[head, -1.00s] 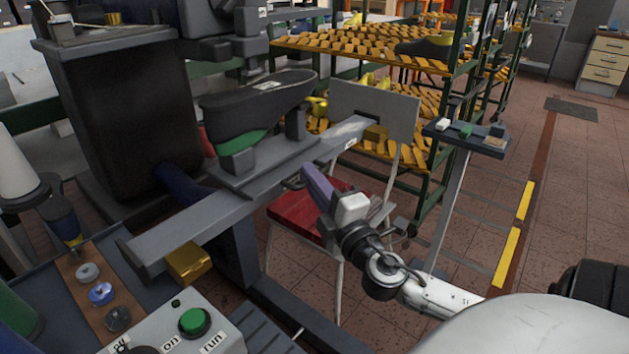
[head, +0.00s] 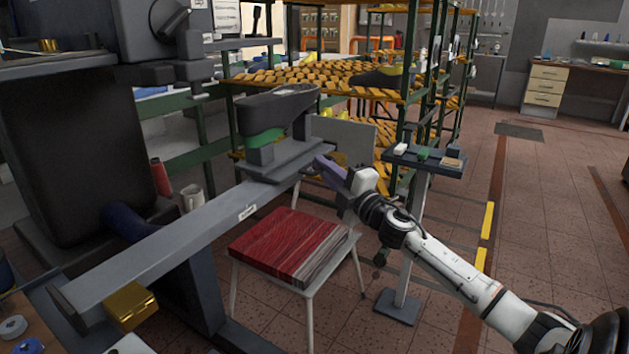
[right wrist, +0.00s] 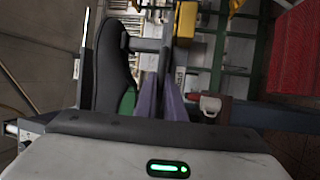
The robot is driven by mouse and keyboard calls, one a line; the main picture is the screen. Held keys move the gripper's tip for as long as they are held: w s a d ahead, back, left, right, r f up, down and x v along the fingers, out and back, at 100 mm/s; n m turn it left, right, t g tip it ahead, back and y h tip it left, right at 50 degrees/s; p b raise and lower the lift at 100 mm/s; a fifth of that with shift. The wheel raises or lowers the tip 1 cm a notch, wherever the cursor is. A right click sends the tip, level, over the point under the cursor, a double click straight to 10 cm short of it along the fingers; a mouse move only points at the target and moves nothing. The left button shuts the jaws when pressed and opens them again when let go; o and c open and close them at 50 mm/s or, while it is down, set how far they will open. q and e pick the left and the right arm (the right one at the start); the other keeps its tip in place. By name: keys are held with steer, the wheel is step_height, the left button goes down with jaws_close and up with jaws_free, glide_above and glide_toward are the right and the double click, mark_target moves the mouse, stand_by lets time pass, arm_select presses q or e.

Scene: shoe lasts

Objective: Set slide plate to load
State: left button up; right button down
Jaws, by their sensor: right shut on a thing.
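The slide plate (head: 285,163) is dark grey and sits at the far end of the long grey rail (head: 165,245). It carries a black shoe last (head: 275,108) with a green lower part, which also shows in the right wrist view (right wrist: 112,60). A small white label (head: 247,212) on the rail's side stands clear, on the near side of the plate. My right gripper (head: 322,167) has purple fingers. They are shut at the plate's far right side, on what appears to be its handle; the fingers hide it. My left gripper is out of view.
A gold block (head: 130,305) is under the rail's near end. A chair with a red seat (head: 288,245) stands below. A small stand with a tray (head: 428,160) is right of my gripper. Racks (head: 330,75) stand behind. The floor at right is free.

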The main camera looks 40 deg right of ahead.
steer(key=shift+w+d+r, duration=0.1)
steer(key=shift+d+r, duration=0.1)
steer(key=shift+d, duration=0.4)
steer(key=shift+d, duration=0.1)
steer(key=c, duration=1.8)
jaws_free()
steer(key=shift+f, duration=0.15)
steer(key=shift+c, duration=0.2)
steer(key=v, duration=1)
